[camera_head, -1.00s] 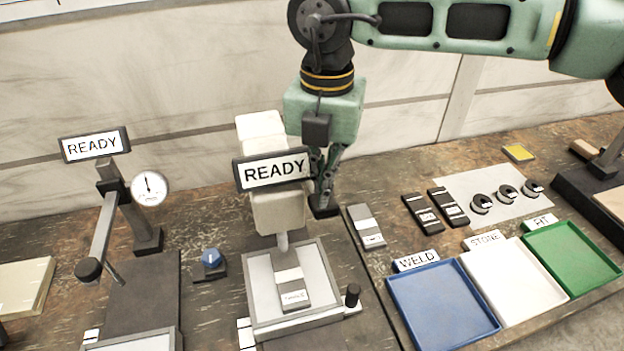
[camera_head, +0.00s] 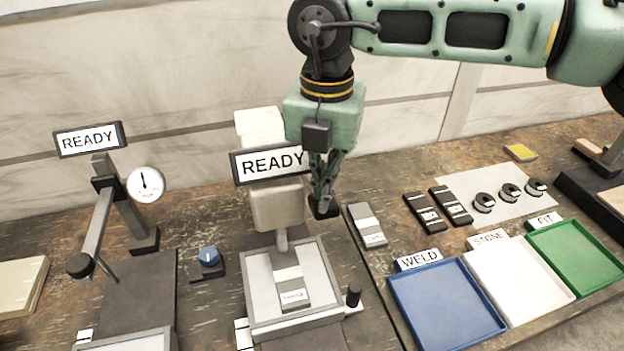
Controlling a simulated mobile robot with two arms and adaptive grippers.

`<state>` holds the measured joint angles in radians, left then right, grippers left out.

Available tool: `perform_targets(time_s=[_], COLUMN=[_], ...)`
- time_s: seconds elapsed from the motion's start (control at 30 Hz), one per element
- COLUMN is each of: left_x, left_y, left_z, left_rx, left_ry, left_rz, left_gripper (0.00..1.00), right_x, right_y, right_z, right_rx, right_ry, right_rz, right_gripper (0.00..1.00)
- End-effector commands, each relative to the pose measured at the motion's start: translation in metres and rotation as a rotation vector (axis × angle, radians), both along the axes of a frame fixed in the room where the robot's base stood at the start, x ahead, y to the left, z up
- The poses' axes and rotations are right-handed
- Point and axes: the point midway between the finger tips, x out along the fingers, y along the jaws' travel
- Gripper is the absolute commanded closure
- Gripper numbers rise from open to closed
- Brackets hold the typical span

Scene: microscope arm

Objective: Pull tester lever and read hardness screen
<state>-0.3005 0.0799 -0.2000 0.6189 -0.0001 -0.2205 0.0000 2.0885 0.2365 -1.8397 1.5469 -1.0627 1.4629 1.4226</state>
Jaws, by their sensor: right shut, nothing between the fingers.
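The middle machine (camera_head: 277,204) has a cream head, a thin tip and a screen (camera_head: 270,164) reading READY. A grey sample block (camera_head: 290,290) lies on its stage, below the tip. The left machine has a dial gauge (camera_head: 146,185), a long arm with a black knob (camera_head: 80,265) and its own screen (camera_head: 88,139) reading READY. Which one is the hardness tester, I cannot tell. My right gripper (camera_head: 323,208) points down just right of the middle machine's head, shut with nothing held. The screen's right end lies near its fingers. My left gripper is not in view.
Another grey block (camera_head: 367,226) lies right of the middle machine. Dark blocks (camera_head: 424,212) and black rings on a pale sheet (camera_head: 505,182) lie further right. Blue WELD (camera_head: 445,307), white STONE (camera_head: 520,285) and green FIT (camera_head: 575,256) trays line the front right. A blue knob (camera_head: 209,256) stands between the machines.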

Motion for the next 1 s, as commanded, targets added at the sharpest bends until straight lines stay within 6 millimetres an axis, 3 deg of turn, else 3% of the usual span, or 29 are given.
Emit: perform_targets(time_s=[0.67, 1.0], left_x=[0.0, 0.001], left_y=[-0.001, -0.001], left_z=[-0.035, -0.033], left_rx=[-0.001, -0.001], left_ry=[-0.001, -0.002], left_rz=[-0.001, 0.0], left_gripper=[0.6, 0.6], right_x=[0.0, 0.0], right_y=[0.0, 0.0], right_z=[-0.038, -0.037], right_rx=[0.0, -0.003], right_ry=[0.0, 0.003], right_rz=[0.0, 0.001], right_gripper=[1.0, 1.0])
